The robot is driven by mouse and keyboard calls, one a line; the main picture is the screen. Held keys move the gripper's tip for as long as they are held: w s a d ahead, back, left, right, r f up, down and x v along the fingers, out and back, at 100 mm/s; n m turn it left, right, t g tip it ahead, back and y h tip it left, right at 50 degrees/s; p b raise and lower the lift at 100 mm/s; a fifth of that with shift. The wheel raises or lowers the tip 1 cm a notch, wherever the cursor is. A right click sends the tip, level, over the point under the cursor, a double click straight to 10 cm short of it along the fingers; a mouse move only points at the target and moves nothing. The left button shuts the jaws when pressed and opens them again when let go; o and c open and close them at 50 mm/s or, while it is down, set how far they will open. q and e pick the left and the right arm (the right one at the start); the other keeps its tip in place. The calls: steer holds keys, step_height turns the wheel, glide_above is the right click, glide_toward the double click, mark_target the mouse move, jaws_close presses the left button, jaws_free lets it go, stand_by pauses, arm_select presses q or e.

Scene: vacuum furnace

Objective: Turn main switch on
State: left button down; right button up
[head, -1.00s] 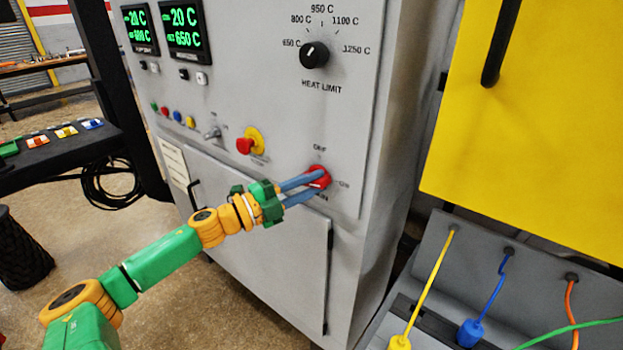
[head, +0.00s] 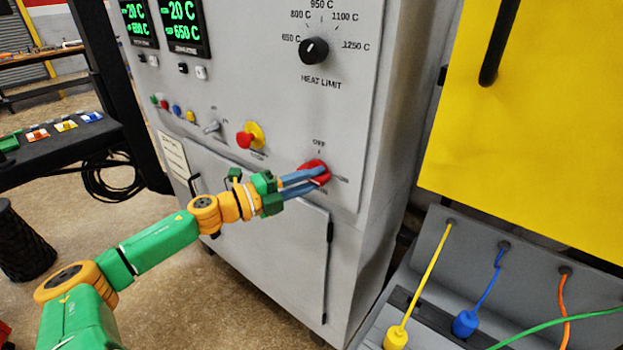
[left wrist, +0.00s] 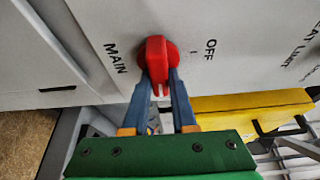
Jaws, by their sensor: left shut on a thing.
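The main switch (head: 315,168) is a red rotary knob low on the right of the grey furnace panel, with OFF printed above it. In the left wrist view the red knob (left wrist: 156,60) sits between the MAIN and OFF labels. My left gripper (head: 322,175) reaches in from the left with its blue fingers shut on the knob. In the left wrist view the fingers (left wrist: 160,82) hold the knob's raised grip from both sides. The fingers partly cover the knob and the label beside it in the head view. My right gripper is not in view.
A red and yellow stop button (head: 248,137) is left of the switch. The black heat limit dial (head: 314,51) is above it. A yellow cabinet door (head: 540,110) and cables with plugs (head: 466,322) are at the right. A dark table (head: 70,146) stands at the left.

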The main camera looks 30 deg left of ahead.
arm_select(q)
steer(key=c, duration=0.7)
jaws_free()
steer(key=shift+s+a+f, duration=0.2)
steer(key=shift+s+a, duration=0.1)
steer(key=shift+s, duration=0.1)
steer(key=v, duration=0.6)
steer(key=shift+s+r+p, duration=0.1)
steer(key=shift+r+p, duration=0.1)
steer(key=shift+p, duration=0.2)
